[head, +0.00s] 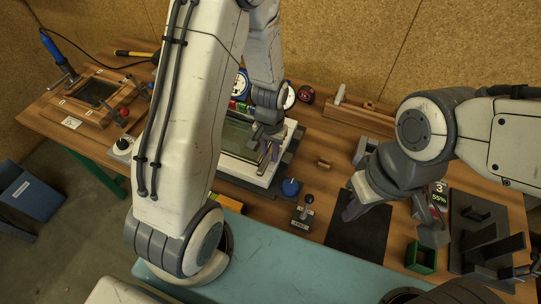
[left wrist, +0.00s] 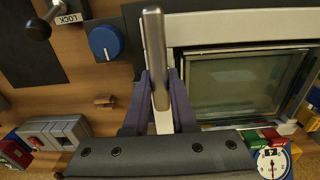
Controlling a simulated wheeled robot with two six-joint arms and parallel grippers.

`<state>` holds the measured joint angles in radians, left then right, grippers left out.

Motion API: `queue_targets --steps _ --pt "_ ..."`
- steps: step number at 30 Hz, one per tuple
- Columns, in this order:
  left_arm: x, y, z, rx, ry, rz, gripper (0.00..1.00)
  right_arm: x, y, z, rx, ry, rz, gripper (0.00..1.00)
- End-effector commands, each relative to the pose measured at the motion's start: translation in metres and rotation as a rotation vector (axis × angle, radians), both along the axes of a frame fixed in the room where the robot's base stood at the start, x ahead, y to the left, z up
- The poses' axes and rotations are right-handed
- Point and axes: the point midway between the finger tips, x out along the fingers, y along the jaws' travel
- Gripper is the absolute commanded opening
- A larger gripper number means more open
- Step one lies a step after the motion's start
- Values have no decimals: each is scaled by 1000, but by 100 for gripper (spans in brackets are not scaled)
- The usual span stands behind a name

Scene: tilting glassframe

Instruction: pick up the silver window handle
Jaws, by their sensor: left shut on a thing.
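The silver window handle (left wrist: 155,55) is a smooth metal bar in the left wrist view. My left gripper (left wrist: 159,100) has its purple fingers closed on either side of it. In the head view my left gripper (head: 268,152) is over the right part of the white glass frame (head: 262,180); the handle is hard to make out there. The frame also shows in the left wrist view (left wrist: 240,28), behind the handle. I cannot tell whether the handle touches the frame. My right gripper (head: 352,208) is above a black mat (head: 362,238); its finger gap is unclear.
A blue knob (head: 290,187) and a LOCK lever (head: 304,213) stand right of the frame. A small wooden piece (head: 324,163) lies on the bench. A green bin (head: 421,258) and black rack (head: 485,240) are at the right. Gauges (head: 240,84) stand behind the frame.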

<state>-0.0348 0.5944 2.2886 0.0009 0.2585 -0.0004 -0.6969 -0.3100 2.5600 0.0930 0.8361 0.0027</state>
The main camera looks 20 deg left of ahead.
Motion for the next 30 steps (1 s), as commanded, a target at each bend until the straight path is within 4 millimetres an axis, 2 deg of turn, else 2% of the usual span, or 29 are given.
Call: queue_targets --steps 10,14,18,30 --pt "1 0 8 0 -4 0 0 0 0 -3 0 0 0 0" --pt "1 0 20 0 -6 0 0 0 0 -7 0 0 0 0" --pt "2 0 41 0 -9 0 0 0 0 -12 0 0 0 0" --pt "-40 -79 92 -1 -6 -7 0 0 0 -32 0 0 1 0"
